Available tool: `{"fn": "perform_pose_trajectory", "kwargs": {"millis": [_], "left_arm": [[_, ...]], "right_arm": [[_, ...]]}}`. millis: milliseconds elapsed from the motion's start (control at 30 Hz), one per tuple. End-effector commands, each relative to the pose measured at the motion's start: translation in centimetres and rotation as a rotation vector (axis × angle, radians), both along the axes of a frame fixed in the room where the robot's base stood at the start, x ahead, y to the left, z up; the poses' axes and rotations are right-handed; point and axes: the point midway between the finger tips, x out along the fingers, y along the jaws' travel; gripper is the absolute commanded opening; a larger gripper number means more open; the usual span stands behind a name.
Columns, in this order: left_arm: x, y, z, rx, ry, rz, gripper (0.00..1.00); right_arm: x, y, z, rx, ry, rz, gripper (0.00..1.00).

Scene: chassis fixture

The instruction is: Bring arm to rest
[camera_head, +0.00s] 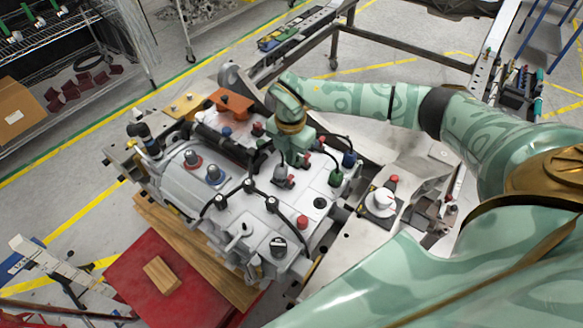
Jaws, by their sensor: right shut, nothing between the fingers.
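My right arm, green and patterned, comes in from the right side and reaches over the grey chassis fixture (225,195). My right gripper (287,180) points down over the fixture's upper middle, close to a small black-and-red part. It is shut with nothing seen held in it. Whether the fingertips touch the fixture cannot be told. My left gripper is not in view.
The fixture carries black cables, knobs and red caps. A grey bracket with a white knob (381,200) stands to its right. A red table (150,290) with a wooden block (162,275) is at lower left. A metal frame (400,67) stands behind. Shelves (60,40) are at upper left.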

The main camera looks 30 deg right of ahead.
Motion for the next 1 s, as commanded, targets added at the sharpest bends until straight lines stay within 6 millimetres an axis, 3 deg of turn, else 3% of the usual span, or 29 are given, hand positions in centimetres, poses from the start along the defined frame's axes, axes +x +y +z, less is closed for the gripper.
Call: {"fn": "perform_pose_trajectory", "kwargs": {"millis": [67, 633, 1000], "left_arm": [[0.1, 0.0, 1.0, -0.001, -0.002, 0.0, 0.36], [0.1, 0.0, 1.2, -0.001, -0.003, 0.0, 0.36], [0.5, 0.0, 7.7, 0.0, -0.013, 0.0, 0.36]], "right_arm": [[0.0, 0.0, 1.1, 0.0, 0.0, 0.0, 0.0], [0.0, 0.0, 1.2, 0.0, 0.0, 0.0, 0.0], [0.0, 0.0, 8.3, 0.0, -0.011, 0.0, 0.0]]}}
